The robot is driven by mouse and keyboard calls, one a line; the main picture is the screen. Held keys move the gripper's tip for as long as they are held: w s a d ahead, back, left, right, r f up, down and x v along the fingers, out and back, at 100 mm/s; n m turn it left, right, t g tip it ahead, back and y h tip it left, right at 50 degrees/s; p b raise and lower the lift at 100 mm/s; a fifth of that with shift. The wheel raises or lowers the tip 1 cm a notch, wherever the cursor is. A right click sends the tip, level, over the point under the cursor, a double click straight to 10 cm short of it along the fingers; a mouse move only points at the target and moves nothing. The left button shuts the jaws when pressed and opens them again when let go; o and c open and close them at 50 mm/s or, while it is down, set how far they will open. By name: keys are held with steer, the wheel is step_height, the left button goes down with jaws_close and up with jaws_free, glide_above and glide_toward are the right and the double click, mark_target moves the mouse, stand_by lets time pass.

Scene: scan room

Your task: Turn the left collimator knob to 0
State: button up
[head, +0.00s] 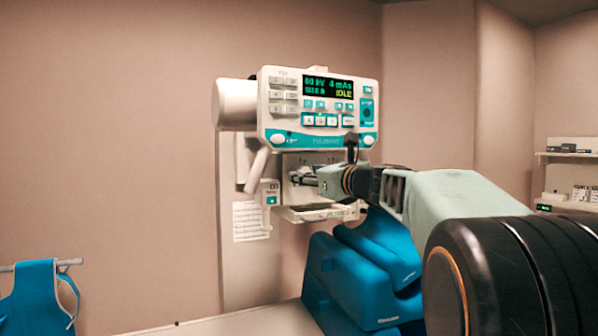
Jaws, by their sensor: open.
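The x-ray unit's white and teal control panel (319,108) hangs on the wall column, with a lit display (328,87) reading 80 kV, 4 mAs and IDLE. Below it is a grey-white collimator housing (298,160). My gripper (297,178) reaches in from the right in front of this housing, its dark fingers open and pointing left. I see nothing held between them. The left collimator knob cannot be made out: it is too small or hidden by my gripper. Whether the fingers touch the housing, and any knob setting, cannot be told.
A small handset-like box (270,192) and a white paper sheet (250,221) are left of my gripper. Blue padded blocks (350,285) lie below my arm. A blue apron (35,295) hangs at lower left. Shelves (570,200) stand at far right.

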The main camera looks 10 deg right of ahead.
steer(key=shift+w+a, duration=0.15)
steer(key=shift+w, duration=0.2)
steer(key=shift+c, duration=0.3)
steer(key=c, duration=1.1)
